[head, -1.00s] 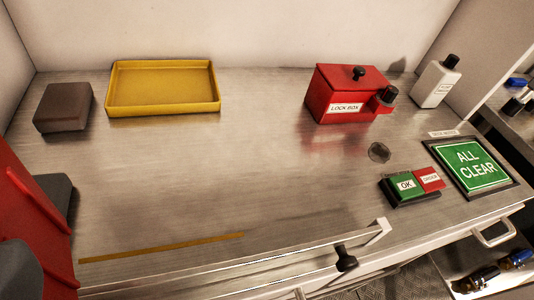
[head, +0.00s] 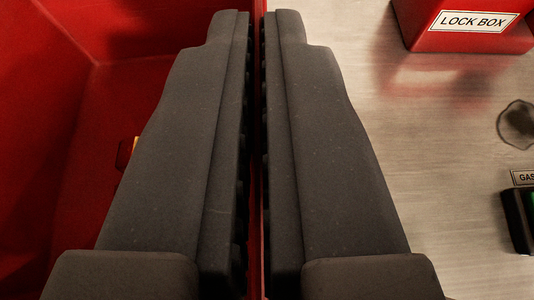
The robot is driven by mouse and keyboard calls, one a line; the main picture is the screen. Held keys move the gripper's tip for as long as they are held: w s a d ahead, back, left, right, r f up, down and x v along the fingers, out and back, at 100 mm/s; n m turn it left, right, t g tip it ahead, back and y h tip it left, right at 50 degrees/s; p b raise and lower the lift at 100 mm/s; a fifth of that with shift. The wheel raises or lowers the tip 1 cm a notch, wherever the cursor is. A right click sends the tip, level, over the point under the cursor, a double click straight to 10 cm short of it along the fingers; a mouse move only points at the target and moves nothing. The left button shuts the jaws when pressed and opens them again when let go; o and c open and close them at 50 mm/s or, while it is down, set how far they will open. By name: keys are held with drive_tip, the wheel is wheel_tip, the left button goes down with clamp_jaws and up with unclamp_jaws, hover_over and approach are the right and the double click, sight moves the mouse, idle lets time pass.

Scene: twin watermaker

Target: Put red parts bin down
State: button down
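The red parts bin (head: 45,130) fills the left side of the head view, seen from above into its inside. My gripper (head: 258,18) reaches up the middle of the view, with its two dark fingers on either side of the bin's thin right wall. The fingers are shut on that wall. A small item with red and yellow on it (head: 129,156) lies inside the bin, partly hidden by the left finger. The bin's underside is hidden, so I cannot tell whether it touches the counter.
The metal counter (head: 430,170) is bare just right of my gripper. The red lock box (head: 470,35) stands at the upper right. A small round dark, glassy thing (head: 518,124) lies at the right edge, above a dark button housing (head: 518,222) that is cut off.

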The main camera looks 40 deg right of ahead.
drive_tip(key=shift+f, duration=2.4)
drive_tip(key=c, duration=1.7)
unclamp_jaws()
drive_tip(key=shift+b+v, duration=0.55)
drive_tip(key=shift+v, duration=5.5)
